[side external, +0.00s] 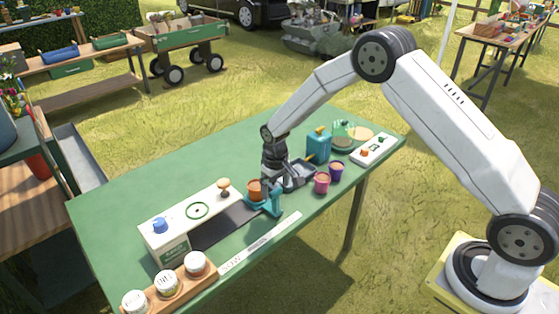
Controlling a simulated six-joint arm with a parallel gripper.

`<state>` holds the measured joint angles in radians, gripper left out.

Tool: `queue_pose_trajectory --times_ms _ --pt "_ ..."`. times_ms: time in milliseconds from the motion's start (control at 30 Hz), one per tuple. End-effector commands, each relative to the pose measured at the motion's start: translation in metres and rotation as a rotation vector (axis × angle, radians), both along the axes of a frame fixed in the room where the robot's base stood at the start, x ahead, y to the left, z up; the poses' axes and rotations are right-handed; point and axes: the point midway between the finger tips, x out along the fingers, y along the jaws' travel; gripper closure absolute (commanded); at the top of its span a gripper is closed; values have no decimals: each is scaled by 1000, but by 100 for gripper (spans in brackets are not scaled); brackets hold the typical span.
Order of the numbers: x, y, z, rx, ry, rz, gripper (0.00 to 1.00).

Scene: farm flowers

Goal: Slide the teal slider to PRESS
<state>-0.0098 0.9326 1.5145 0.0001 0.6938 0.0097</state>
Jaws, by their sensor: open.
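The teal slider (274,200) sits at the right end of a dark track (226,226) on the green table. An orange pot (254,190) stands at the slider's left part. My gripper (276,182) is open and low, just above and behind the slider. Its fingertips are small and partly hidden, so I cannot tell whether they touch the slider. A white box (168,234) with a blue knob, a green ring and a tan knob stands at the track's left. A green label on its front is too small to read surely, so I cannot confirm the PRESS mark.
A white strip (260,243) lies along the table's front edge. A wooden holder with white-lidded jars (168,284) is front left. Pink (321,183) and purple (337,169) pots, a teal can (318,144) and a grey tray (299,174) crowd the gripper's right. The table's back left is clear.

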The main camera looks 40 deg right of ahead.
Motion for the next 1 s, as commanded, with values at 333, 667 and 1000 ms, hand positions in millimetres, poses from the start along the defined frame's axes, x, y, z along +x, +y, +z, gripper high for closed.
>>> queue_pose_trajectory --times_ms 333,667,1000 --pt "0 0 -10 0 -1 0 0" --pt "0 0 -10 0 0 0 70" --pt "0 2 -10 0 0 1 100"
